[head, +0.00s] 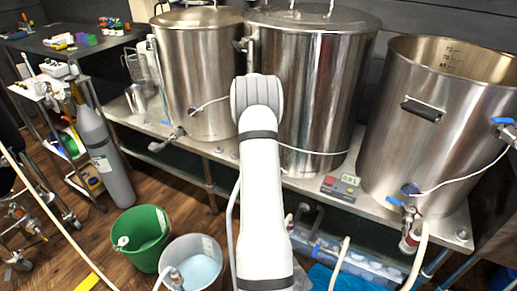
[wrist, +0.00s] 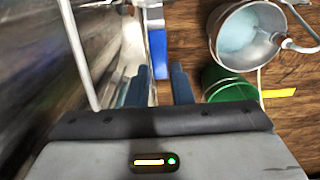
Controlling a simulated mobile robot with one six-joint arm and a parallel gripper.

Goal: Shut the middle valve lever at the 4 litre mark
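The middle steel kettle (head: 338,75) stands on the bench behind my arm, and my arm hides its valve in the head view. In the wrist view a blue lever (wrist: 157,52) points down the picture, between the tips of my gripper's dark fingers (wrist: 160,78). The fingers are apart, with a gap on both sides of the lever. I cannot tell whether the lever is level with the fingertips in depth. In the head view my gripper is hidden. A pale bucket (head: 222,246) on the floor holds light blue liquid; it also shows in the wrist view (wrist: 217,45).
A green bucket (head: 157,222) stands beside the pale one. A left kettle (head: 180,75) and an open right kettle (head: 385,145) flank the middle one. A small meter with a lit display (head: 350,179) lies on the bench. Hoses cross the foreground. A grey cylinder (head: 107,165) stands left.

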